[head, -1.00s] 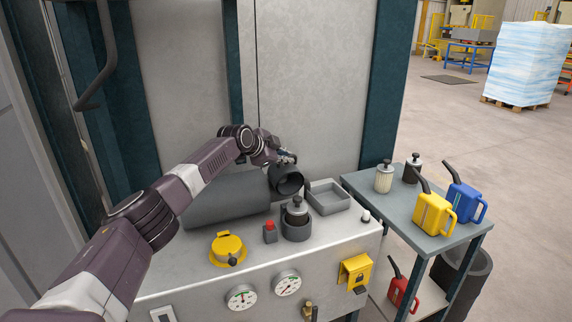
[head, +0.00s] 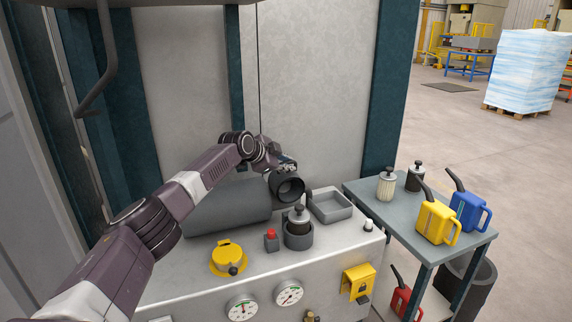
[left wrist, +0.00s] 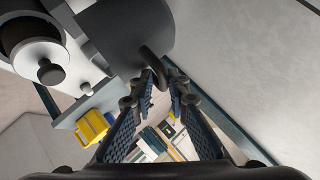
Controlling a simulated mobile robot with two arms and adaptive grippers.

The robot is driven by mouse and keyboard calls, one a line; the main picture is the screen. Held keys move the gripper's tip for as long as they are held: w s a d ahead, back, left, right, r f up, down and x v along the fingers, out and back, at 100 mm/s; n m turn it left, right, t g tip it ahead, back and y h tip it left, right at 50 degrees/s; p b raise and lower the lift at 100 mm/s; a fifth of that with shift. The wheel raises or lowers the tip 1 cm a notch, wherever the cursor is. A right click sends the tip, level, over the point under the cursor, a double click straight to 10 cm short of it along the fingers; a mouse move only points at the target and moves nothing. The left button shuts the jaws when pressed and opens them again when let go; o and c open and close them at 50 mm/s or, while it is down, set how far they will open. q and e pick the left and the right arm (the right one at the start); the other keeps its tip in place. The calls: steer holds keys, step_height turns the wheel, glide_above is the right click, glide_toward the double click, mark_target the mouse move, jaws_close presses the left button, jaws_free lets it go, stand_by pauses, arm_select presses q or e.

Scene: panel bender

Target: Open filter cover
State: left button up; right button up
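The filter cover (head: 287,188) is a dark cylindrical cup. It is tilted clear of the filter, with its open end facing my head camera. The filter (head: 299,217), with a dark knob on top, stands exposed and upright in a dark round base (head: 298,238) just below it. My left gripper (head: 288,164) is at the back of the cover. The exact contact is partly hidden. My right gripper is not in view.
A grey tray (head: 330,207), a red button (head: 271,234) and a yellow cap (head: 228,259) are on the machine top. A large grey cylinder (head: 230,210) lies behind. A side table (head: 400,215) at right holds filters, a yellow can (head: 437,222) and a blue can (head: 468,210).

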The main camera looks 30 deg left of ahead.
arm_select(q)
steer(key=v, duration=1.2)
steer(key=shift+f, duration=0.1)
stand_by(0.4)
